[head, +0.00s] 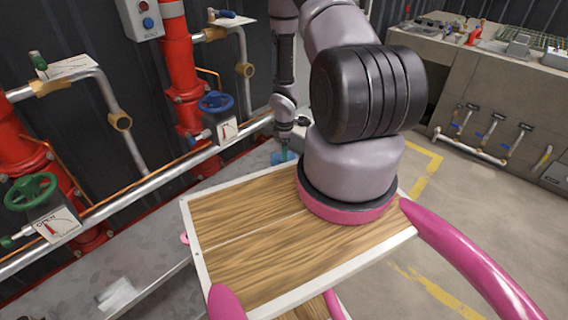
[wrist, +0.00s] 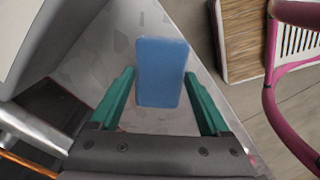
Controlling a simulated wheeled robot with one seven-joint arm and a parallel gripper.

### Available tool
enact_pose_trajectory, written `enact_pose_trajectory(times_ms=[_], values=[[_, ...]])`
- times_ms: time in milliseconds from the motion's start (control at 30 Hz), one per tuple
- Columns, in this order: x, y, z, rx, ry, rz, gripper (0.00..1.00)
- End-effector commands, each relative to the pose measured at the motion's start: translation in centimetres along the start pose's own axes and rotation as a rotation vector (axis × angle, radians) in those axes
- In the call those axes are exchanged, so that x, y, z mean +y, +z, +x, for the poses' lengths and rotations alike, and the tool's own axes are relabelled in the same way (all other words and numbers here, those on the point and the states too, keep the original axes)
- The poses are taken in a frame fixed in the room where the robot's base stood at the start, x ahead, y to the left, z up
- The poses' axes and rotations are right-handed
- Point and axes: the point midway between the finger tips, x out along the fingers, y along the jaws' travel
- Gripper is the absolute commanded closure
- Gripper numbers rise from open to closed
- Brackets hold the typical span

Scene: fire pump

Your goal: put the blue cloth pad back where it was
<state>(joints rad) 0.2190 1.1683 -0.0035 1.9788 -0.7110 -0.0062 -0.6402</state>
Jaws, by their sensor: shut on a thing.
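The blue cloth pad (wrist: 162,60) is a small flat rectangle with rounded corners. My gripper (wrist: 160,76) is shut on it, with a green finger at each side edge in the wrist view. In the head view the pad (head: 280,157) shows as a small blue patch below my gripper (head: 284,149), just past the far edge of the wooden board. It is over a grey metal surface (head: 140,258). I cannot tell whether the pad touches that surface.
Red pipes (head: 180,70), a blue valve wheel (head: 216,103) and a green valve wheel (head: 31,191) stand behind and left of the gripper. A white-edged wooden board (head: 245,255) with pink rails is in front. A cluttered workbench (head: 475,70) is at the right.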

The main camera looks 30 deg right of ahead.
Motion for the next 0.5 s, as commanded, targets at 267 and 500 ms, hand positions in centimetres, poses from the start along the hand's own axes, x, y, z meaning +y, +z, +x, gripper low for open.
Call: enact_pose_trajectory(times_ms=[267, 500], values=[[-0.1, 0.0, 2.9, -0.001, -0.001, -0.001, 0.64], [0.1, 0.0, 4.6, 0.0, 0.001, 0.0, 0.72]])
